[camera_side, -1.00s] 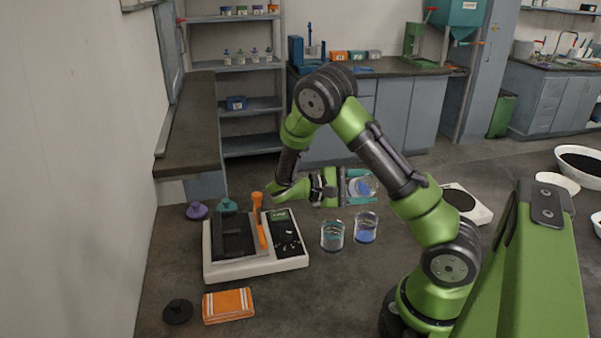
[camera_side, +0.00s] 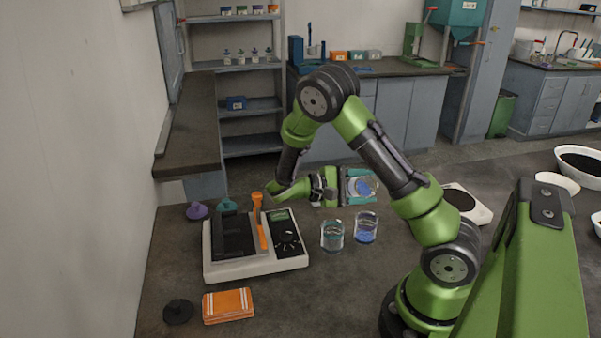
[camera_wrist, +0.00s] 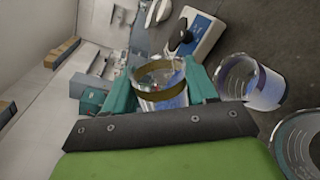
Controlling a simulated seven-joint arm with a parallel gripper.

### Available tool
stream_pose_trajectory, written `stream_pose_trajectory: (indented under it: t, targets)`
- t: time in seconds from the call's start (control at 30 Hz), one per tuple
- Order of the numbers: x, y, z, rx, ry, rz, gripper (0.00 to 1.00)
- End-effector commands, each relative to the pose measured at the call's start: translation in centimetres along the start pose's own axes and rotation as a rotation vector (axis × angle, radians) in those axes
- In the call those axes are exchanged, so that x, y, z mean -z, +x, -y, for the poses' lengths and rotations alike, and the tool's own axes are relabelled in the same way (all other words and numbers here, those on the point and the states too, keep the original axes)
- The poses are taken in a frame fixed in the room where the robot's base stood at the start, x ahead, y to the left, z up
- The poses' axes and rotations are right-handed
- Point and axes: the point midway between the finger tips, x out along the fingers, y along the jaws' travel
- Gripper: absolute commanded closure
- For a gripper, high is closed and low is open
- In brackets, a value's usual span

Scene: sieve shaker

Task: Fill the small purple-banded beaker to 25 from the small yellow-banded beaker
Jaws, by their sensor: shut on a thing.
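My gripper (camera_side: 358,187) is shut on a clear glass beaker (camera_wrist: 165,88) with a yellow-olive band, which I take to be the yellow-banded beaker. I hold it above the bench; it looks tilted, and bluish colour shows at its lower part. Below it on the bench stand two clear beakers. The left one (camera_side: 332,237) looks teal-tinted. Scale marks and liquid levels are too small to read.
A sieve shaker (camera_side: 255,252) with an orange clamp stands left of the beakers. An orange cloth (camera_side: 228,306) and a black lid (camera_side: 178,311) lie in front of it. Bare bench lies in front of the beakers.

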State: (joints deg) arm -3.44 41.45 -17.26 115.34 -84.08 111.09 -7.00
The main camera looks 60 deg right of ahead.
Motion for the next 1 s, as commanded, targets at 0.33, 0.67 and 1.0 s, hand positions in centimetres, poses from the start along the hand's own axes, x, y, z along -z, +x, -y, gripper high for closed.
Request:
stream_pose_trajectory:
  t: [0.33,0.67,1.0]
  targets:
    - [-0.07,0.07,-0.06,0.0,0.02,-0.002,0.77]
    - [-0.14,-0.01,-0.07,0.0,0.04,-0.005,0.77]
    - [-0.2,0.06,-0.12,0.0,0.061,-0.007,0.77]
